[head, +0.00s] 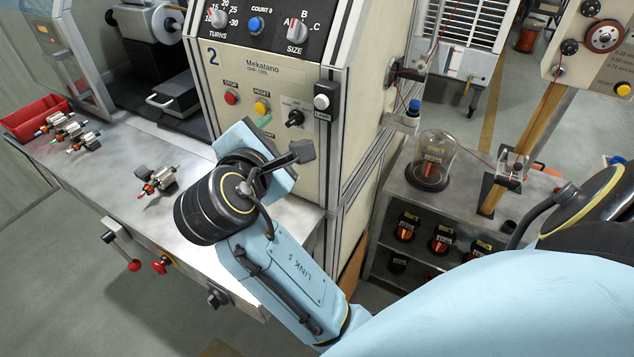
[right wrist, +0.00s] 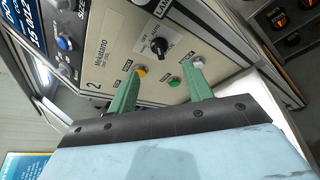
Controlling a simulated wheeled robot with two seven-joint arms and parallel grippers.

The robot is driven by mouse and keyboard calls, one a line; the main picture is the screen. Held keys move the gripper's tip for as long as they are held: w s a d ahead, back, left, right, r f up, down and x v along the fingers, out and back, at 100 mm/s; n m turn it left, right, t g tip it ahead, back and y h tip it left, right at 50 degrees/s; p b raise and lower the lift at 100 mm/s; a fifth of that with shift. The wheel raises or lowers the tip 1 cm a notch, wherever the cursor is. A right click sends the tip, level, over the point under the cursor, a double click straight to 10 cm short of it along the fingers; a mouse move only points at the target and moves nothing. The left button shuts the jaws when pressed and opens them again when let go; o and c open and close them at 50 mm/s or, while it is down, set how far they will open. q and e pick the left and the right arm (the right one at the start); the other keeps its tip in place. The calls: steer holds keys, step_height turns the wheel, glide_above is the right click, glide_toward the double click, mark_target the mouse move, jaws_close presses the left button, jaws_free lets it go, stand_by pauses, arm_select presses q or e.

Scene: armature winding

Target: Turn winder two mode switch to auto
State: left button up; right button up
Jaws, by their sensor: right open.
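Winder two (head: 262,80) is a cream cabinet marked "2". Its mode switch (head: 294,118) is a black rotary knob on the front panel, right of the yellow reset button (head: 262,107). In the right wrist view the knob (right wrist: 157,46) stands among its OFF, MANUAL and AUTO labels; I cannot tell surely which one it points to. My right gripper (head: 265,130) is just in front of the panel, below and left of the knob. Its green fingers (right wrist: 166,68) are spread, empty and apart from the knob. My left gripper is not in view.
A red stop button (head: 231,97) and a white lamp button (head: 321,102) flank the switch. A green button (right wrist: 173,82) lies between the fingers in the right wrist view. The metal bench (head: 100,185) holds several armatures and a red bin (head: 35,118).

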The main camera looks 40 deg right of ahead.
steer(key=s+a, duration=0.4)
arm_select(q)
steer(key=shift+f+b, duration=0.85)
arm_select(e)
steer(key=s+d+f+m+g+y, duration=0.1)
steer(key=s+f+m+y, duration=0.3)
steer(key=f, duration=1)
steer(key=s+f+m+g+y, duration=0.3)
steer(key=s+f+m+y, duration=0.2)
steer(key=f, duration=1)
steer(key=shift+s+d+f+m+g+y, duration=0.2)
steer(key=shift+s+d+m+g+y, duration=0.15)
steer(key=shift+m, duration=0.25)
steer(key=shift+w, duration=0.1)
